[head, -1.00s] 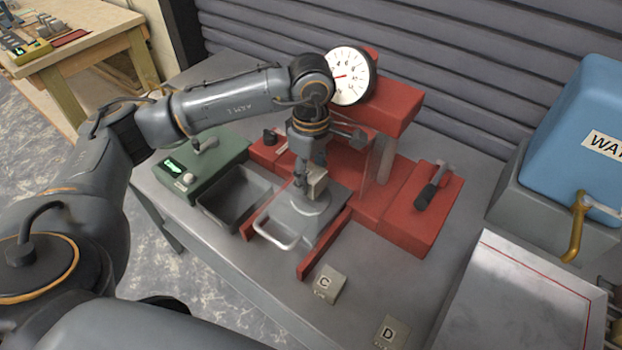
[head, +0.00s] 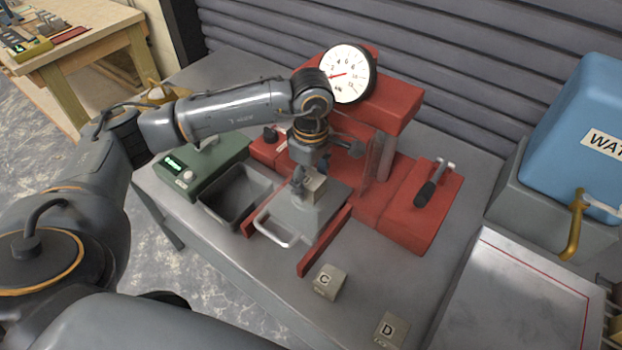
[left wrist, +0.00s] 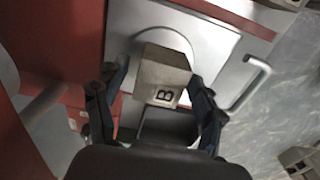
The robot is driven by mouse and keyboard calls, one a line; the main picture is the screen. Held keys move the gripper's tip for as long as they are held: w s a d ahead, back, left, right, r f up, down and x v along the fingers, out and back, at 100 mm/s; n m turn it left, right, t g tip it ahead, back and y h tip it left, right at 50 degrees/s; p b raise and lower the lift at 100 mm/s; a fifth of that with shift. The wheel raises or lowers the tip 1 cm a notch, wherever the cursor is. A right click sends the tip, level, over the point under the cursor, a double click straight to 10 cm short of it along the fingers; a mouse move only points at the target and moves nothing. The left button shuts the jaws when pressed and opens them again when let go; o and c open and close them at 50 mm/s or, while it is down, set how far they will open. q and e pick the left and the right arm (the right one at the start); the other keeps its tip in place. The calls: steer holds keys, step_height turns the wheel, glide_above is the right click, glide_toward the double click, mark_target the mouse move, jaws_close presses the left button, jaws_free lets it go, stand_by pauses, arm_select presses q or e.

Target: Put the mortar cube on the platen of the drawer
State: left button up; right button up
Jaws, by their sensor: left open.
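The mortar cube (head: 315,187) is a small beige-grey block. My left gripper (head: 309,181) points down over the drawer. Its fingers are open, one on each side of the cube, with visible gaps in the left wrist view (left wrist: 155,98). The arm partly hides the cube and platen in the head view. My right gripper is not in view.
The red press (head: 405,205) has a dial gauge (head: 347,74) and red rails beside the drawer. A grey tub (head: 236,196) and a green box (head: 190,167) stand left. Cubes C (head: 328,282) and D (head: 390,330) lie in front on the table (head: 275,300).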

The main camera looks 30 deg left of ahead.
mark_target(312, 179)
arm_select(q)
steer(key=shift+r, duration=0.25)
step_height(312, 179, up, 12)
steer(key=b, duration=0.3)
steer(key=shift+d+f, duration=0.1)
steer(key=shift+f, duration=0.05)
